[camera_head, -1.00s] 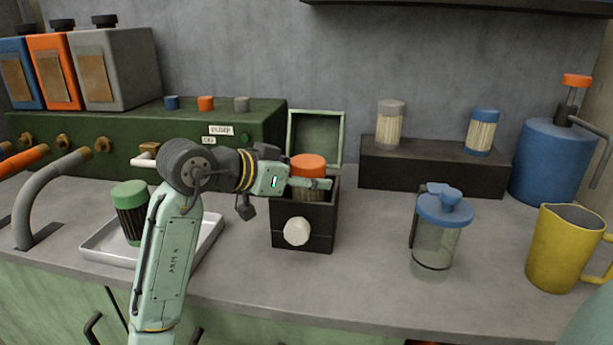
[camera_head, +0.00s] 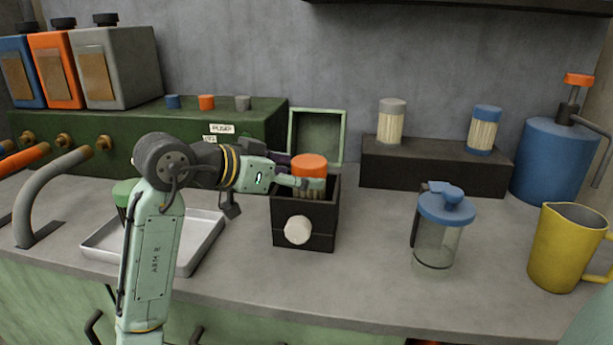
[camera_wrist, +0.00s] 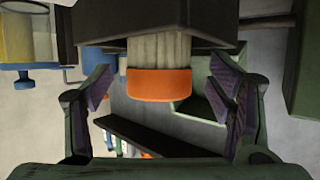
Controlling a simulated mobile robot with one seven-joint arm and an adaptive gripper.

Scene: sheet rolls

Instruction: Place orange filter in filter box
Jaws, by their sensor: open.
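The orange filter (camera_head: 309,166) has an orange cap over a pale pleated body and stands upright in the black filter box (camera_head: 318,233). Its lower part is hidden by the box walls. The box has a white knob on its front and an open green lid behind it. My gripper (camera_head: 306,184) is open at the left of the filter, near the cap. In the wrist view the orange filter (camera_wrist: 159,84) appears between the two spread fingers (camera_wrist: 165,95), with clear gaps to both, and its body goes into the dark box (camera_wrist: 160,20).
Grey (camera_head: 391,120) and blue (camera_head: 484,129) filters stand on a dark block. A clear blue-lidded jar (camera_head: 437,240) and yellow jug (camera_head: 560,250) stand at right.

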